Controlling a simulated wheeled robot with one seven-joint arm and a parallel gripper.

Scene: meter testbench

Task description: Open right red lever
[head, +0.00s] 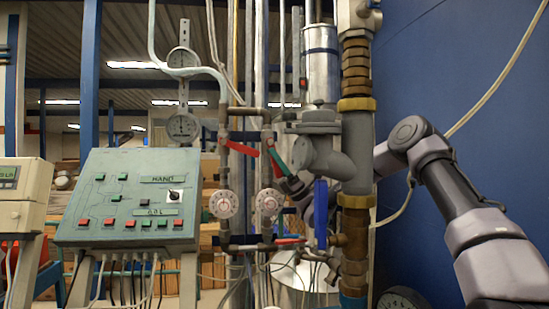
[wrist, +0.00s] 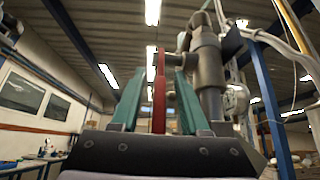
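The right red lever (head: 277,162) slants down to the right from its valve on the right-hand vertical pipe in the head view. In the wrist view the red lever (wrist: 160,88) stands upright between my green fingers, with a gap visible on each side. My gripper (head: 282,162) is at this lever in the head view, coming in from the lower right; it also shows in the wrist view (wrist: 157,84). It is open, around the lever and not closed on it.
A grey pipe fitting (head: 319,150) and a blue handle (head: 321,212) are close to the right of my gripper. Two round dials (head: 223,204) sit below the levers. A green control panel (head: 128,200) stands left. A blue wall (head: 460,80) is behind my arm.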

